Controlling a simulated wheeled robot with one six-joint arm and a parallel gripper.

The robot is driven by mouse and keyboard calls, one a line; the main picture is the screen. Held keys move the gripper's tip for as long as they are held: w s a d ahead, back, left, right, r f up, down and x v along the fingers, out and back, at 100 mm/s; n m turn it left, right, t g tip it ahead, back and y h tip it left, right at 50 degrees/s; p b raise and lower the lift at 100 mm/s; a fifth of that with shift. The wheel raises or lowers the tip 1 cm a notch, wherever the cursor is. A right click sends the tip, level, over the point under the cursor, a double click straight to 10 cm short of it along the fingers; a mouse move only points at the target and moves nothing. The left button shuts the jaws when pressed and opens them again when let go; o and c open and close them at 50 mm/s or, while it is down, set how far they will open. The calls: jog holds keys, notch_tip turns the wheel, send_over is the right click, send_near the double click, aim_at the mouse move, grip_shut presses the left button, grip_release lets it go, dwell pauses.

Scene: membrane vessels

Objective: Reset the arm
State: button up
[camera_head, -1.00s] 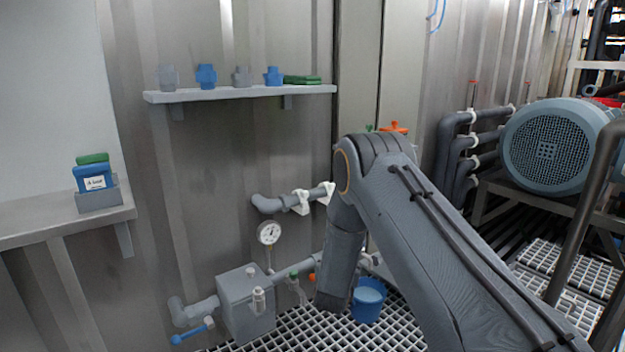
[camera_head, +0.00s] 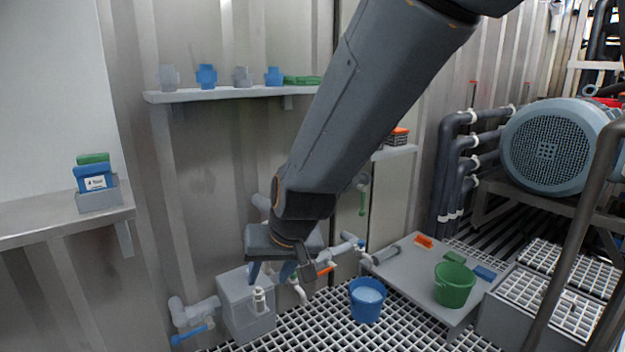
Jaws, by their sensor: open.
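My arm reaches down from the top right in the head view and ends in my gripper (camera_head: 272,273). The gripper points downward with its fingers apart and nothing visible between them. It appears just above or in front of the grey box (camera_head: 247,308) and the pipe with valves (camera_head: 345,246); the exact gap cannot be told. The gripper and wrist hide part of the pipework, and the pressure gauge is not visible. The upper arm covers part of the wall and the right end of the shelf.
A wall shelf (camera_head: 215,95) holds several fittings. A blue bucket (camera_head: 367,300) stands on the grating. A green bucket (camera_head: 455,284) sits on a grey platform (camera_head: 405,272). A side ledge (camera_head: 40,222) is at left, and a large motor (camera_head: 548,148) at right.

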jog(key=s+d+r+n+g+h+p, duration=0.15)
jog(key=s+d, duration=0.25)
jog(key=s, duration=0.8)
jog(key=s+d+r+n+g+b, duration=0.1)
jog(key=s+d+r+g, duration=0.25)
jog(key=s, duration=0.85)
jog(key=d+r+m+h+p, duration=0.1)
jog(key=d+r+m+p, duration=0.1)
jog(key=d+r+p, duration=0.8)
jog(key=d+r+m+h+p, duration=0.1)
jog(key=d+r+m+p, duration=0.2)
jog(key=d+r+p, duration=0.7)
notch_tip(320, 180, up, 4)
jog(key=p, duration=1.4)
jog(key=shift+d+r+m, duration=0.25)
jog(key=shift+m, duration=0.1)
